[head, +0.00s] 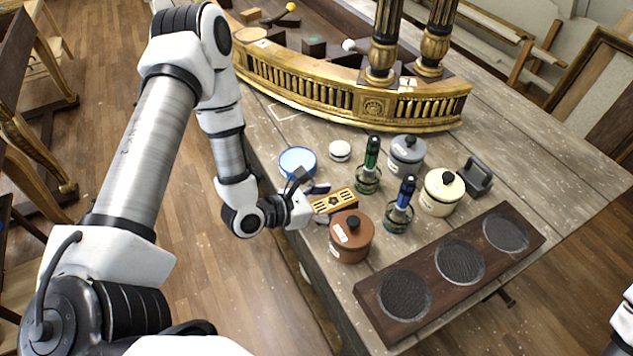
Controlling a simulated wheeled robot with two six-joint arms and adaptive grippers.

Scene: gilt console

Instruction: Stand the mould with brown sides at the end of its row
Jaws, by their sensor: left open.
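My left gripper (309,196) is open at the table's near left edge, its dark fingers beside a tan slotted block with a dark rosette (335,201). I cannot tell whether they touch; the block is not gripped. Small blocks stand behind the gilt balustrade at the back: a dark brown one (313,47), a brown one (275,36) and a tan one (250,15). They are too small to tell for sure which is the mould with brown sides. My right gripper is out of view.
Near the left gripper stand a brown lidded pot (350,240), a blue-rimmed dish (298,161) and a green bottle (370,165). Grey (407,156) and cream (440,195) pots and a blue bottle (399,212) stand further right. A dark board (430,283) has three empty round recesses. The table's right is clear.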

